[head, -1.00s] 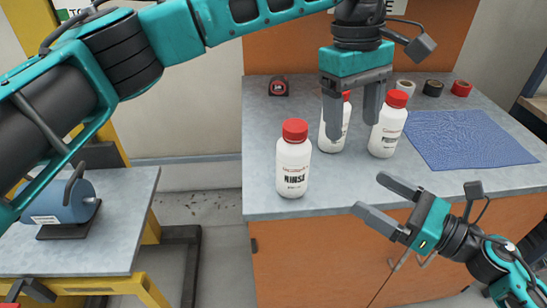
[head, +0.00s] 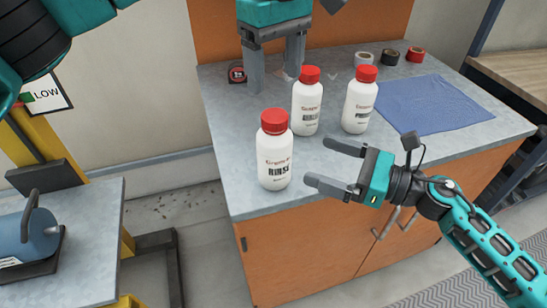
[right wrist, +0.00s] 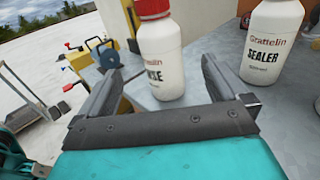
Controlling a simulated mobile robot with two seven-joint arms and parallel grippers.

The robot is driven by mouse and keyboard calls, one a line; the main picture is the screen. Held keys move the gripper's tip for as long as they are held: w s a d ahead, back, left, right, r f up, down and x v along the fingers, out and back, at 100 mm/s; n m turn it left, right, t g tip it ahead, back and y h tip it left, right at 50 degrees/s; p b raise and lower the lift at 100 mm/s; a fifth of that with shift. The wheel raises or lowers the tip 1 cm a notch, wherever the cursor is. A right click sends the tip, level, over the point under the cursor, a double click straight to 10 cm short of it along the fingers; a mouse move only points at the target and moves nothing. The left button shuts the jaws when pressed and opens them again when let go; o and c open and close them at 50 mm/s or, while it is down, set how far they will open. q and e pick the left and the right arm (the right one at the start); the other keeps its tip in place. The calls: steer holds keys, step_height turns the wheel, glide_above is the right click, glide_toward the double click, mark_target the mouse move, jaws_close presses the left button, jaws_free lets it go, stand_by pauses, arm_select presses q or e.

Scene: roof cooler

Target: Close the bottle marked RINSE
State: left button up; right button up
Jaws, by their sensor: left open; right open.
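The white bottle marked RINSE (head: 274,165) stands upright near the counter's front left corner, with a red cap (head: 274,121) on its top. I cannot tell how tight the cap is. My right gripper (head: 319,163) is open and empty, to the right of this bottle and pointing towards it. In the right wrist view, the RINSE bottle (right wrist: 162,65) appears beyond the open fingers, apart from them. My left gripper (head: 274,78) is open and empty, pointing down behind the RINSE bottle, left of the middle bottle.
Two similar red-capped bottles, middle (head: 307,105) and right (head: 358,103), stand behind; one reads SEALER (right wrist: 268,50) in the wrist view. A blue cloth (head: 430,105), tape rolls (head: 390,57) and a tape measure (head: 237,73) lie on the counter (head: 225,135).

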mark_target(266, 141)
steer(key=x, duration=1.3)
steer(key=shift+d, duration=0.1)
steer(key=shift+c, duration=0.2)
